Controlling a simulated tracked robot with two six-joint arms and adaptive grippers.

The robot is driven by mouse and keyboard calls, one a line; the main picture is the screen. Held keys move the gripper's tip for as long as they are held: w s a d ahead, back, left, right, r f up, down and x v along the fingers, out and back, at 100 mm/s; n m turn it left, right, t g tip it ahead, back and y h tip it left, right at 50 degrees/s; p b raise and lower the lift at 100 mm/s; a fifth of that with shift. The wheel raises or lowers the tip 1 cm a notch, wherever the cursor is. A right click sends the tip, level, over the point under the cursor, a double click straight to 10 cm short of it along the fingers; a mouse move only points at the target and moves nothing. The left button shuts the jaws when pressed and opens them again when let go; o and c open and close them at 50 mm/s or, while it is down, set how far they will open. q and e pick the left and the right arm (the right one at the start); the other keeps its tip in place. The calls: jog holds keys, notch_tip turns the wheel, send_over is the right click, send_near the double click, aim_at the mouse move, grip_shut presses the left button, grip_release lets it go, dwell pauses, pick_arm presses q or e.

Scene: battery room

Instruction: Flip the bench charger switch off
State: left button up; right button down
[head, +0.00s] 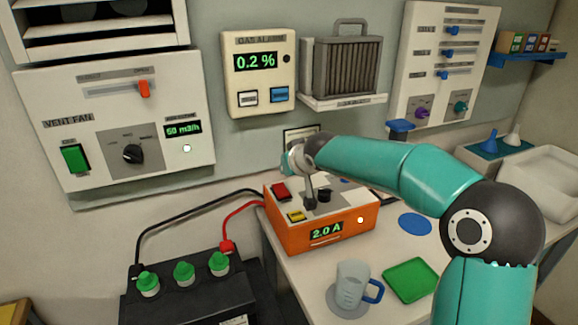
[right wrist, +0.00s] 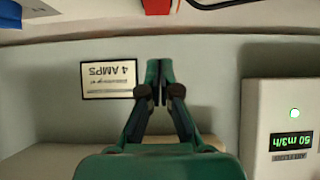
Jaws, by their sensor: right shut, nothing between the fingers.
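The orange bench charger (head: 358,222) stands on the bench with its green display lit at 2.0 A. My left gripper is not in view.
A black battery (head: 185,300) with green caps stands front left; black and red cables run toward the charger. The vent fan panel (head: 180,180) and gas alarm (head: 259,105) hang behind.

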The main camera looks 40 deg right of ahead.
jog(key=p, duration=0.2)
send_over(280, 190)
jog(key=f, duration=0.3)
jog(key=shift+s+f, duration=0.2)
jog(key=shift+s, duration=0.05)
jog(key=f, duration=0.1)
jog(key=f+b, duration=0.1)
jog(key=f, duration=0.2)
jog(key=shift+w+f+b, duration=0.1)
jog(key=shift+w+b, duration=0.15)
jog(key=shift+b, duration=0.05)
jog(key=shift+p, duration=0.75)
jog(key=shift+d+f, duration=0.1)
jog(key=shift+b, duration=0.35)
